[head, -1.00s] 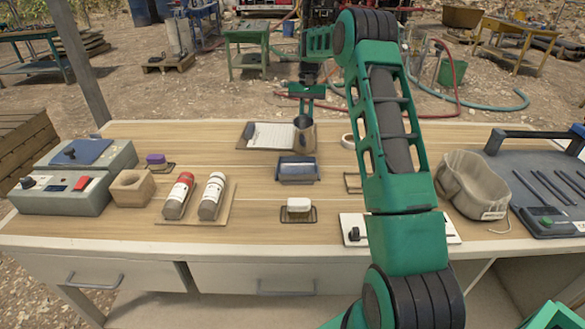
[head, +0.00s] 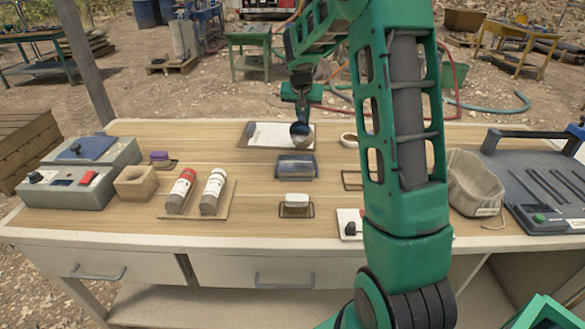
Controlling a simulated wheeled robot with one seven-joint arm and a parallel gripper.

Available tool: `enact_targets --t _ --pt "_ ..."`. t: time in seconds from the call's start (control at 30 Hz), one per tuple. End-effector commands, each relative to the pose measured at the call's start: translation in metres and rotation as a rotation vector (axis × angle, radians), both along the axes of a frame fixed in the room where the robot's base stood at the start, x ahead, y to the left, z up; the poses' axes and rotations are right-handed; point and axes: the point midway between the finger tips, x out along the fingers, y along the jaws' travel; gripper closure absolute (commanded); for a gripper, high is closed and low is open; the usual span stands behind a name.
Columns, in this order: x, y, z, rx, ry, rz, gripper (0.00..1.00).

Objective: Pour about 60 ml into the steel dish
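My gripper (head: 301,111) hangs over the back middle of the bench, fingers down. It appears shut on a small metal cup (head: 301,140) with a dark opening, though the fingertips are too small to see clearly. The cup looks tilted, and is in front of the right end of the clipboard in the view; whether it touches the bench is unclear. A small round, pale-rimmed dish (head: 348,136) is to the right of the cup, partly hidden by my arm; it may be the steel dish. Any liquid is too small to see.
A clipboard (head: 268,135) lies behind a blue-grey tray (head: 296,166). A beige bag (head: 474,182) and grey case (head: 535,190) are right.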

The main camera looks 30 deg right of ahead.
Motion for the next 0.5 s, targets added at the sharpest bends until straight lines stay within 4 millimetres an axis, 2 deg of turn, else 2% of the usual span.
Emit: enact_targets --t 0.2,0.5 --pt "-0.0039 -0.0026 0.0121 -0.059 -0.066 -0.006 1.0" --pt "-0.0066 -0.0049 0.0129 -0.104 -0.117 -0.012 1.0"
